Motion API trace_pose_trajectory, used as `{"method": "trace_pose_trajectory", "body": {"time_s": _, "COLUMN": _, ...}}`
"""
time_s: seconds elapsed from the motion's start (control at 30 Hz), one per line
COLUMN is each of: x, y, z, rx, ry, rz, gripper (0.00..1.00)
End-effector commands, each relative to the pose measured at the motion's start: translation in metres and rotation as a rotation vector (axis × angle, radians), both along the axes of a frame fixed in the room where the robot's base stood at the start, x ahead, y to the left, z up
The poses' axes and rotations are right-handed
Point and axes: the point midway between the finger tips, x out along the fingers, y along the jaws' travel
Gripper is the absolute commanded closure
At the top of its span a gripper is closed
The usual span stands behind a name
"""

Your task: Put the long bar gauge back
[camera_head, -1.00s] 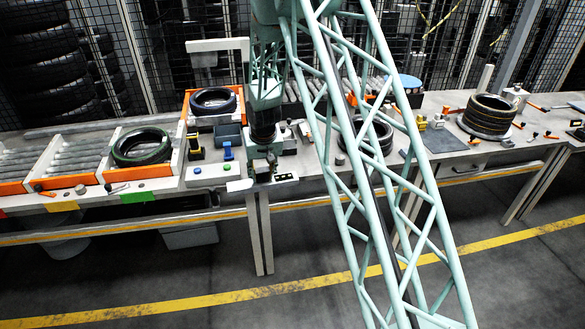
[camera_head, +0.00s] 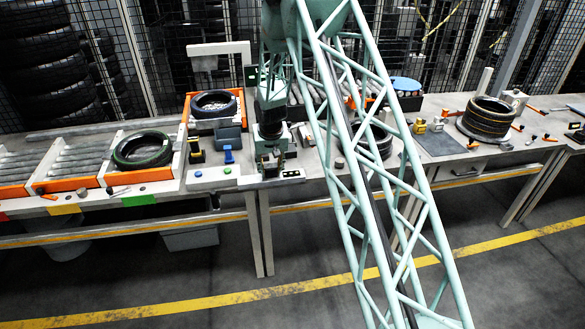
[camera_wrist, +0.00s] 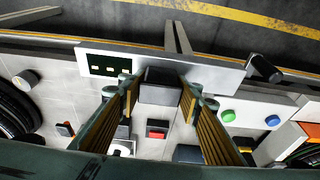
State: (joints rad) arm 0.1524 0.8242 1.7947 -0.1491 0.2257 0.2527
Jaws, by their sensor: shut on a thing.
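The long bar gauge (camera_wrist: 215,68) is a pale flat bar with a dark panel with small windows (camera_wrist: 105,65) at its left part in the wrist view. My gripper (camera_wrist: 160,88) is shut on the dark block at the bar's middle, one finger on each side. In the head view my gripper (camera_head: 268,162) is over the bench's front part, and the gauge's dark panel (camera_head: 291,174) shows just right of it. The rest of the bar is hardly visible there. I cannot tell whether the bar touches the bench. Its resting place is not clear.
Tyres (camera_head: 488,117) and small tools lie to the right. The floor in front is clear.

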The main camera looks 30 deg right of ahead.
Motion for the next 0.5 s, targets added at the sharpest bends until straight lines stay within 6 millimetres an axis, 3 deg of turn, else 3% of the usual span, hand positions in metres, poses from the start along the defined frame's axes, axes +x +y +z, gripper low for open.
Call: {"method": "trace_pose_trajectory", "body": {"time_s": 0.5, "x": 0.034, "y": -0.062, "z": -0.006, "rx": 0.000, "ry": -0.002, "rz": -0.003, "gripper": 0.89}}
